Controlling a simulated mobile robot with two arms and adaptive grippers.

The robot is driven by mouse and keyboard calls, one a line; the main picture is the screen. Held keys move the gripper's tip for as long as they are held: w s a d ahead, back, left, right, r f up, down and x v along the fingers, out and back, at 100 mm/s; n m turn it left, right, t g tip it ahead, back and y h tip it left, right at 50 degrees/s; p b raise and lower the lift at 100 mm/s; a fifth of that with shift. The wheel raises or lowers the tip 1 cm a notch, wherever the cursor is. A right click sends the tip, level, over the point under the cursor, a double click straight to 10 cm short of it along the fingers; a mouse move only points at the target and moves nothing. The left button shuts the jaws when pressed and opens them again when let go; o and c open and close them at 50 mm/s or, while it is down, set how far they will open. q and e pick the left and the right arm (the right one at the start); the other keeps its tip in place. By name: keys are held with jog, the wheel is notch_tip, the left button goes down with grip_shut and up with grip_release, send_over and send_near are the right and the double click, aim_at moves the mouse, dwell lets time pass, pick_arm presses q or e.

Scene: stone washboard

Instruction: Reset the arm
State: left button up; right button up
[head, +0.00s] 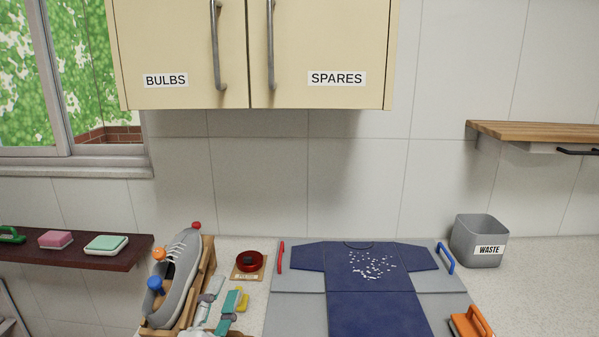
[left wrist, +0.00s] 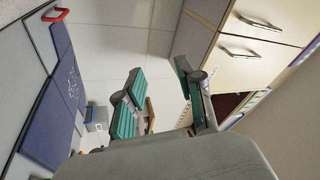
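My left gripper (head: 220,300) is at the bottom of the head view, between the shoe on its wooden stand and the grey board. Its two teal-padded fingers are apart, with nothing between them. In the left wrist view, the gripper (left wrist: 159,66) also shows two spread fingers and no object held. The rest of the left arm is mostly cut off by the head view's lower edge. My right gripper is in neither view.
A grey shoe (head: 181,278) stands left of the gripper, a red round item (head: 250,262) behind it. A navy shirt (head: 372,290) lies on the grey board (head: 298,306). A waste bin (head: 478,243) stands right. Cabinets (head: 190,45) hang above; a dark shelf (head: 75,257) is left.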

pick_arm(q)
jog(key=s+a+f+n+g+y, duration=0.2)
jog(key=a+f+n+g, duration=0.15)
jog(key=f, duration=0.25)
jog(key=s+a+f+n+g+y, duration=0.2)
jog(key=a+f+n+y, duration=0.15)
jog(key=f, duration=0.25)
jog(key=s+f+n+g+h, duration=0.1)
jog(key=s+f+n+g, duration=0.2)
jog(key=s+f+g, duration=0.6)
jog(key=s+f+n+g+h, duration=0.1)
jog(key=s+f+n+g, duration=0.2)
jog(key=s+f, duration=0.7)
jog(key=s+f+g, duration=0.1)
jog(key=s+f, duration=0.2)
jog(key=f, duration=1)
jog(key=s+f+g, duration=0.1)
jog(key=s+f, duration=0.2)
jog(key=f, duration=1)
jog(key=s+a+f, duration=0.3)
jog(key=s+f, duration=1)
jog(key=s, duration=0.2)
jog(key=shift+a+f, duration=0.2)
jog(key=shift+f, duration=0.2)
jog(key=shift+s+g+y, duration=0.1)
jog(key=shift+g+y, duration=0.15)
